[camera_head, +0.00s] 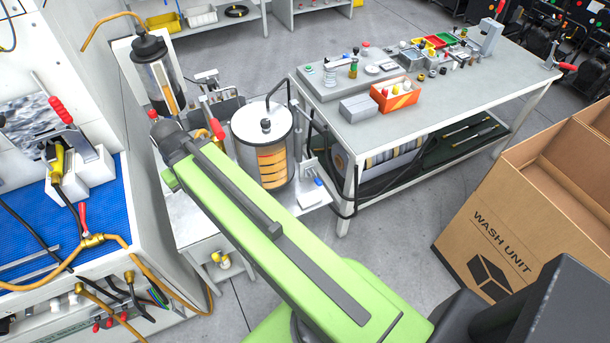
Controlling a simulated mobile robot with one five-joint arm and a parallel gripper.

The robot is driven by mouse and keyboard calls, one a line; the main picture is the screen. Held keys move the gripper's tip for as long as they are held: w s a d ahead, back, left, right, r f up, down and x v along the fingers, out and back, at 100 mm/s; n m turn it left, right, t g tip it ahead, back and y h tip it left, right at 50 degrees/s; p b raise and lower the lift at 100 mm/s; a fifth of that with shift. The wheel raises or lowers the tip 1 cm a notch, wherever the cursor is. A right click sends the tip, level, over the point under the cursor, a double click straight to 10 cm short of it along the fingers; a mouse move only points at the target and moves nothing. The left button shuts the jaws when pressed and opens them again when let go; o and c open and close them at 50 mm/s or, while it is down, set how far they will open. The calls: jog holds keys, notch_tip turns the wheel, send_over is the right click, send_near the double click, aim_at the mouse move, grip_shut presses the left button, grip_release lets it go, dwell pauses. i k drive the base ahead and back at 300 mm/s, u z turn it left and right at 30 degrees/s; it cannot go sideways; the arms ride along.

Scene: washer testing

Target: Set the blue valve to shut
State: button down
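I cannot make out a clear blue valve. A small blue part (318,182) sits on a white block right of the glass cylinder; it is too small to tell whether it is a valve or how it is set. My green arm reaches from the bottom middle up and left, its dark end joint in front of the test stand. My gripper does not show; it is out of sight beyond or behind the arm. The arm hides part of the stand.
A glass cylinder with copper rings (262,150) stands just beyond my arm. A blue mat (30,225) with hoses and red-handled clamps lies at left. A grey workbench (430,110) stands at right, with a cardboard box (500,235) before it. Some floor is clear between.

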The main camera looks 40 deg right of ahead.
aim_at(318, 182)
jog(key=u, duration=0.1)
jog(key=k, duration=0.4)
jog(key=z, duration=0.75)
jog(key=k, duration=0.65)
jog(key=z, duration=0.45)
